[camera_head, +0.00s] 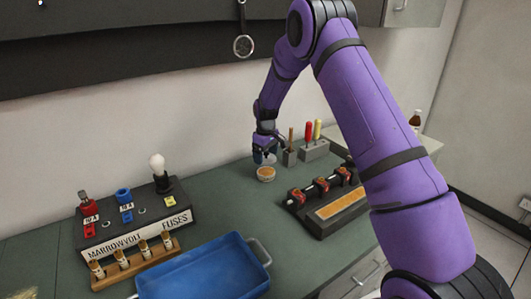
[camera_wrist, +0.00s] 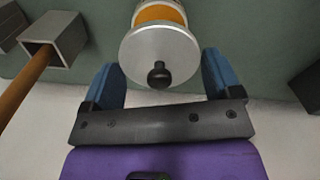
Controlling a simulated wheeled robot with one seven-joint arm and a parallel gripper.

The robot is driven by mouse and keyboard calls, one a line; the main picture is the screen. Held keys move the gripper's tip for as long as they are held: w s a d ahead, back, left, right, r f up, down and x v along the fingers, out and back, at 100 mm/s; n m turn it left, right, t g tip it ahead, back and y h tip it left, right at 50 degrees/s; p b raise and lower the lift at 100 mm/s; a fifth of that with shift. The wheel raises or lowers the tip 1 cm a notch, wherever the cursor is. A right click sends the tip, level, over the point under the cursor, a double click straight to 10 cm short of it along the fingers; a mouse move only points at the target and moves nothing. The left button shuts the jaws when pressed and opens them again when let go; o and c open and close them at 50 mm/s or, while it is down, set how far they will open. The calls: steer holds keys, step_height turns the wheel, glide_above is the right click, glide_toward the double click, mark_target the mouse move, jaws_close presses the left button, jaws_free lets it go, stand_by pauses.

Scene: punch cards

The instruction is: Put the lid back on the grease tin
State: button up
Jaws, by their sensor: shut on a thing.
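The lid (camera_wrist: 150,45) is a silver disc with a black knob (camera_wrist: 158,75). My gripper (camera_wrist: 160,75) is shut on its rim, with a blue finger at each side. In the head view my gripper (camera_head: 265,155) hangs low over the bench, just behind the grease tin (camera_head: 266,175). The tin is small, round and pale with orange on it, and stands on the bench. In the wrist view part of the tin (camera_wrist: 160,13) shows past the lid's edge. The lid hides the rest, and I cannot tell whether they touch.
A grey holder with a wooden handle (camera_head: 290,140) stands close to the right of my gripper, with a red- and yellow-handled tool block (camera_head: 314,150) beyond. A black clamp fixture (camera_head: 325,200), a blue tray (camera_head: 205,270) and a fuse box (camera_head: 135,215) stand nearer. Bench left of the tin is clear.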

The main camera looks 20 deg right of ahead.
mark_target(266, 171)
steer(key=shift+f, duration=2.45)
steer(key=shift+f, duration=0.15)
stand_by(0.5)
steer(key=o, duration=0.7)
steer(key=shift+r, duration=3.5)
jaws_close()
steer(key=shift+f, duration=1.35)
